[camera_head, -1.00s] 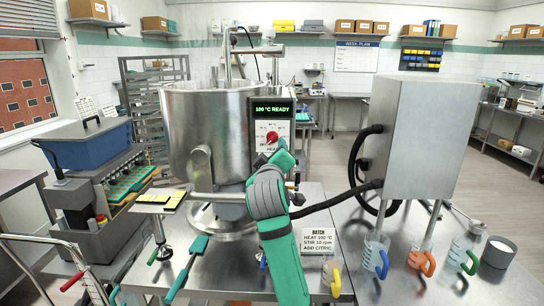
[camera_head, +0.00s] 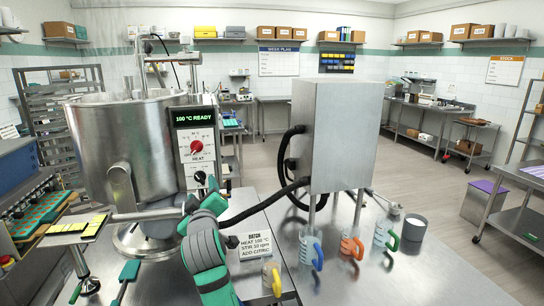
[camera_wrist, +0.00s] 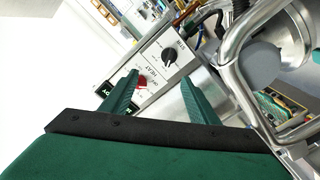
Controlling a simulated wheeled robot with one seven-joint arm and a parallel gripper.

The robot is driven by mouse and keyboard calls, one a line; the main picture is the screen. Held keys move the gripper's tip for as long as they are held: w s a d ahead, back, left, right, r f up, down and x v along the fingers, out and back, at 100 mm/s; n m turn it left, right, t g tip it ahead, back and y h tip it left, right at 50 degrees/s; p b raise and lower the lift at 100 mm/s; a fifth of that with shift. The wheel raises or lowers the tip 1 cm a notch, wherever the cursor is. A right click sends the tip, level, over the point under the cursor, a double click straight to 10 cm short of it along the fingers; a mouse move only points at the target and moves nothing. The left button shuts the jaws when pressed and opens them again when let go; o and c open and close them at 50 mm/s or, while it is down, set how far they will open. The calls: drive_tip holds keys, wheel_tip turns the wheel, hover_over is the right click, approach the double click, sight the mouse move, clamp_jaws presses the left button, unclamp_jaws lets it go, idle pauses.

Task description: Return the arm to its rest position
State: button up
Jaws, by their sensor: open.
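My green and grey arm (camera_head: 204,245) reaches up from the bottom of the head view, in front of the steel kettle (camera_head: 122,140). My gripper (camera_head: 203,183) is just below the kettle's heat panel (camera_head: 196,167) and its red knob (camera_head: 197,147). In the wrist view the two green fingers of my gripper (camera_wrist: 160,78) are spread apart. Nothing is held between them. The red knob (camera_wrist: 141,82) shows beyond the left finger, apart from it as far as I can tell, beside a black stir knob (camera_wrist: 170,55). The display reads "100 °C READY".
A grey box machine (camera_head: 340,135) stands right of the arm. Jugs with blue (camera_head: 318,257), orange (camera_head: 352,247) and green (camera_head: 393,240) handles stand on the steel table (camera_head: 420,275). A batch sign (camera_head: 250,244) and a yellow-handled jug (camera_head: 272,280) are close to the arm.

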drive_tip(key=s+d+f+m, duration=0.2)
drive_tip(key=s+f, duration=0.2)
drive_tip(key=f, duration=0.6)
drive_tip(key=s+d+f+m, duration=0.1)
drive_tip(key=s+d+f, duration=0.15)
drive_tip(key=f, duration=0.75)
drive_tip(key=s+d+f+m+h, duration=0.1)
drive_tip(key=s+d+f+m, duration=0.15)
drive_tip(key=s+f, duration=0.55)
drive_tip(key=s+d+f+m+h, duration=0.1)
drive_tip(key=s+d+f+m, duration=0.15)
drive_tip(key=s+f, duration=0.55)
drive_tip(key=s+d+f+h, duration=0.1)
drive_tip(key=s+d+f, duration=0.1)
drive_tip(key=s, duration=0.3)
drive_tip(key=s+d+f, duration=0.3)
drive_tip(key=s, duration=0.2)
drive_tip(key=s+d+r+m+h, duration=0.1)
drive_tip(key=s+d, duration=0.2)
drive_tip(key=s, duration=1)
drive_tip(key=s+d+r+m+g+h, duration=0.1)
drive_tip(key=s+d, duration=0.3)
drive_tip(key=s, duration=0.8)
drive_tip(key=shift+s+d+r+m+g, duration=0.3)
drive_tip(key=shift+s+r+m, duration=0.1)
drive_tip(key=shift+m, duration=0.3)
